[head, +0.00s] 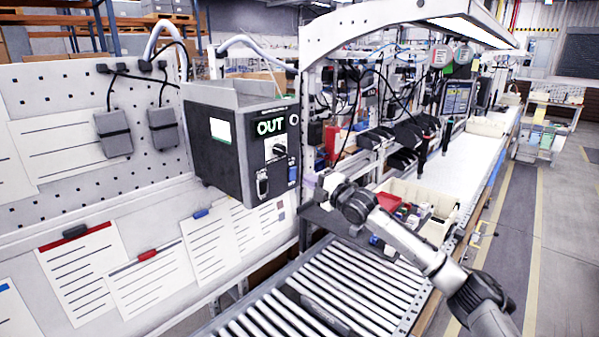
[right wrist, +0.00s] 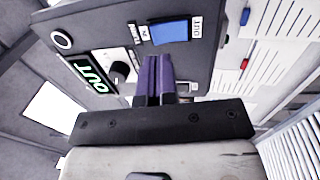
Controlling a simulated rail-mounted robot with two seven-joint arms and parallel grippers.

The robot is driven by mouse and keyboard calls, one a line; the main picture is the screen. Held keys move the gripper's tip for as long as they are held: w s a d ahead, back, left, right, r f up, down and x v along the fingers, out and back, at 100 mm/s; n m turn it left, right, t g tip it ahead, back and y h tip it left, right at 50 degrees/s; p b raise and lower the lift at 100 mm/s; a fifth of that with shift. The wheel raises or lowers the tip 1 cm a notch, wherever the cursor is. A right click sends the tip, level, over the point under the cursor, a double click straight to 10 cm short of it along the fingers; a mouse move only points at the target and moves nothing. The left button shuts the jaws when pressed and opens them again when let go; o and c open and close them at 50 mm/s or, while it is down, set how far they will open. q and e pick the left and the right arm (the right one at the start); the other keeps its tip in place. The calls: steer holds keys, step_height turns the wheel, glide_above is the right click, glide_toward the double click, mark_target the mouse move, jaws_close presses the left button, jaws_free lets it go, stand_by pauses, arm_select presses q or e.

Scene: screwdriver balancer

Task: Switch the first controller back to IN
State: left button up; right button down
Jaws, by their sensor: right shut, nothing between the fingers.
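The controller (head: 240,150) is a dark box mounted at the right end of the pegboard, and its display (head: 270,127) reads OUT in green. A knob on a white plate (head: 276,149) sits below the display. In the right wrist view the display (right wrist: 90,76) and the dark knob (right wrist: 121,72) show left of my fingers. My right gripper (right wrist: 152,62) has purple fingers pressed together and empty, in front of the controller's face. In the head view my right gripper (head: 319,188) is right of the box, apart from it. My left gripper is out of view.
A blue switch (right wrist: 170,32) sits on the controller's face beyond my fingertips. A white frame post (head: 304,130) stands right of the box. A roller conveyor (head: 330,290) runs below, and a cream bin (head: 425,205) stands behind my right arm.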

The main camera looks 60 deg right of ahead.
mark_target(293, 171)
steer(key=shift+p+x, duration=0.7)
steer(key=shift+x, duration=0.9)
steer(key=shift+w+r, duration=0.1)
steer(key=shift+w, duration=0.45)
steer(key=shift+w+p, duration=0.15)
steer(key=shift+p, duration=0.15)
